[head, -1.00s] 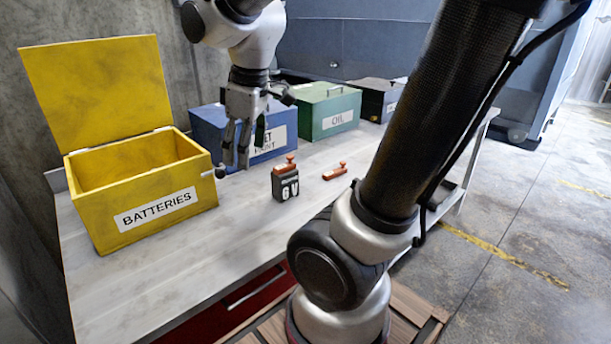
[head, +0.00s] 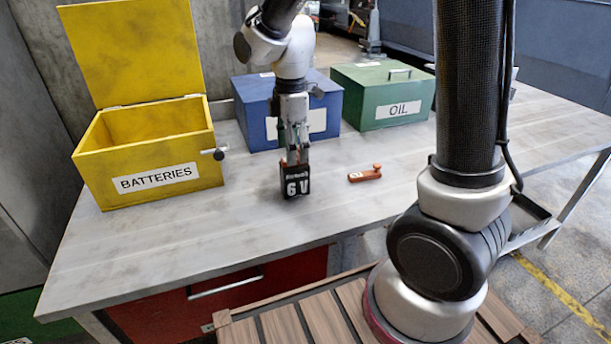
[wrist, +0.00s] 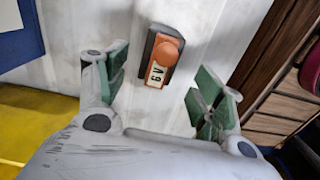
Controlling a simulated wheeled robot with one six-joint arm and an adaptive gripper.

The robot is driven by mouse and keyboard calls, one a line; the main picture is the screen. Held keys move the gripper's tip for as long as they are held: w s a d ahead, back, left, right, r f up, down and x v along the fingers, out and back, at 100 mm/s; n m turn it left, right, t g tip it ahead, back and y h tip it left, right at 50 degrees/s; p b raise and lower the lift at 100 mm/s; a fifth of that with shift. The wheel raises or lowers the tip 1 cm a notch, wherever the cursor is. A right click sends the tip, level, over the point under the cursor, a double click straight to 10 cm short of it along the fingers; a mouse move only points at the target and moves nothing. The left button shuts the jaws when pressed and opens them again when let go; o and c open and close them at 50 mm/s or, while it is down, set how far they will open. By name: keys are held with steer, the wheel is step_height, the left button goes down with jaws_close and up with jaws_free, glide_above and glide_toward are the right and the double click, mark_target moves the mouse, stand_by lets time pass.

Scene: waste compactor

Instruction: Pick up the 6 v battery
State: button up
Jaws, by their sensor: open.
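The 6 V battery (head: 297,184) is a small black block with a white "6 V" label and an orange-red top. It stands upright on the grey table (head: 180,250) in the head view. In the wrist view the battery (wrist: 161,58) is seen from above, with its orange handle uppermost, ahead of the gap between the fingers. My gripper (head: 292,150) points down over the battery in the head view. In the wrist view my gripper (wrist: 155,92) is open, its green-padded fingers apart on either side, with nothing between them.
An open yellow box labelled BATTERIES (head: 150,182) stands at left. A blue box (head: 256,112) and a green OIL box (head: 385,92) stand behind. A small orange-red object (head: 365,174) lies right of the battery. The table front is clear.

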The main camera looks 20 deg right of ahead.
mark_target(295, 167)
steer(key=f, duration=0.6)
steer(key=shift+d+f, duration=0.2)
steer(key=shift+f, duration=0.2)
steer(key=shift+c, duration=0.4)
steer(key=c, duration=1.4)
steer(key=shift+w, duration=0.1)
jaws_close()
steer(key=shift+r, duration=0.2)
